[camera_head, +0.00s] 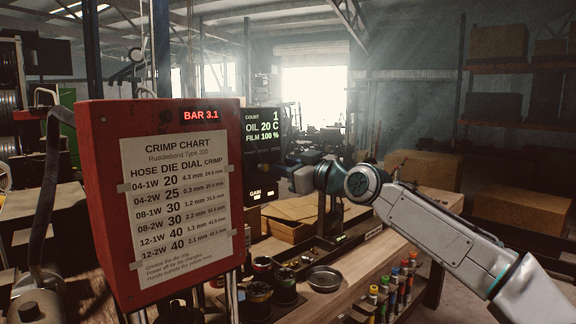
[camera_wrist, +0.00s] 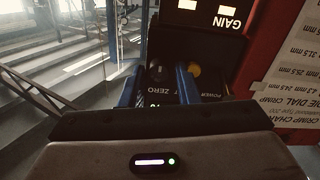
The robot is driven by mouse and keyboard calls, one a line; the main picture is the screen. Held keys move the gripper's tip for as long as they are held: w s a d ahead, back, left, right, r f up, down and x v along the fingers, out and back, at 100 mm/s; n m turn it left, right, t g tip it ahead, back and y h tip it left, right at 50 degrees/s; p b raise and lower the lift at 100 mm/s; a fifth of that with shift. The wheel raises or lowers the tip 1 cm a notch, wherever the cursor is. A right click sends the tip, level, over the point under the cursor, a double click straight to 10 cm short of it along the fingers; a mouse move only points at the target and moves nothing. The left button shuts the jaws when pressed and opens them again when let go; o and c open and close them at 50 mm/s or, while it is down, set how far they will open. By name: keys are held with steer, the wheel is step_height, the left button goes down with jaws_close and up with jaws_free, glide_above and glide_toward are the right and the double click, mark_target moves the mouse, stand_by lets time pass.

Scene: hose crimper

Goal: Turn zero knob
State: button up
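In the wrist view, which shows the panel upside down, a small dark knob (camera_wrist: 156,72) sits above the ZERO label (camera_wrist: 160,91) on a black panel. My gripper (camera_wrist: 159,72) has two blue fingers, spread apart, one on each side of the knob. I cannot tell whether either finger touches it. In the head view the black display box (camera_head: 263,150) reads COUNT 1, OIL 20 C and FILM 100 %, with GAIN lower down. The zero knob and my fingertips cannot be made out there.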

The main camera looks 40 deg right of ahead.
steer(key=shift+c, duration=0.3)
jaws_close()
steer(key=shift+f+m+b, duration=0.1)
steer(key=shift+m+b, duration=0.2)
steer(key=shift+b, duration=0.1)
steer(key=shift+m+b, duration=3.1)
steer(key=shift+m, duration=2.4)
